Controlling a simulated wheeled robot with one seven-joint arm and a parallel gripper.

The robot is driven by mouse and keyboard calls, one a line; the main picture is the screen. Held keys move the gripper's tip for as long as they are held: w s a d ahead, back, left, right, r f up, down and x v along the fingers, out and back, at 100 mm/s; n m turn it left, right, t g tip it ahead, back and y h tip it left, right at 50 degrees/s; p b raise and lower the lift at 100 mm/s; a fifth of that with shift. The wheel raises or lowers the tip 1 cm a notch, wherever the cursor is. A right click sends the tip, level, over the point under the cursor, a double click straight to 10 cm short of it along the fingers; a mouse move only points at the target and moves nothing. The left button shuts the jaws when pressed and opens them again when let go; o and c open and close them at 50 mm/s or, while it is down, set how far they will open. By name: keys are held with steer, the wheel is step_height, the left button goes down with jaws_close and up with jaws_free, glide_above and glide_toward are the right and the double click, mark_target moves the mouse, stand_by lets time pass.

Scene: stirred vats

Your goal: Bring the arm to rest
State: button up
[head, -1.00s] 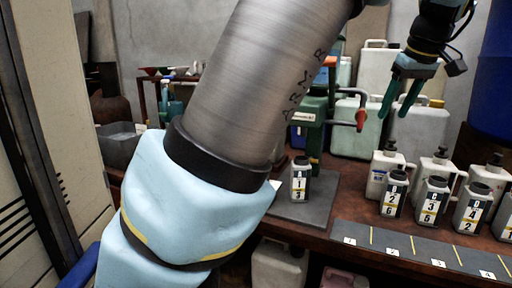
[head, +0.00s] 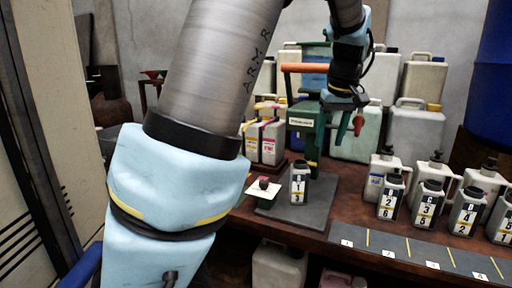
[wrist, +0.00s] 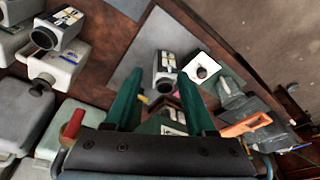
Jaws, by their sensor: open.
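My arm crosses the left and top of the head view. My gripper (head: 343,120) hangs at the upper middle, in front of the green dispenser (head: 302,115), with its fingers hard to tell from the green behind. In the wrist view my gripper (wrist: 160,73) shows two green fingers spread apart with nothing held between them.
Several numbered bottles (head: 430,205) stand on the right of the bench behind a marked strip (head: 415,250). White jugs (head: 383,165) and large canisters (head: 420,75) stand behind them. A cabinet (head: 45,150) is at left.

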steer(key=s+a+f+m+g+p, duration=0.1)
steer(key=s+a+f, duration=0.15)
steer(key=a, duration=0.55)
steer(key=s+a+f+p, duration=0.1)
steer(key=a+f+p, duration=0.15)
steer(key=a, duration=0.55)
steer(key=s+a+f+m+p, duration=0.1)
steer(key=s+a+f, duration=0.2)
steer(key=s+a, duration=0.5)
steer(key=shift+s+a+f+h, duration=0.3)
steer(key=shift+s+a+h, duration=0.1)
steer(key=shift+a, duration=0.45)
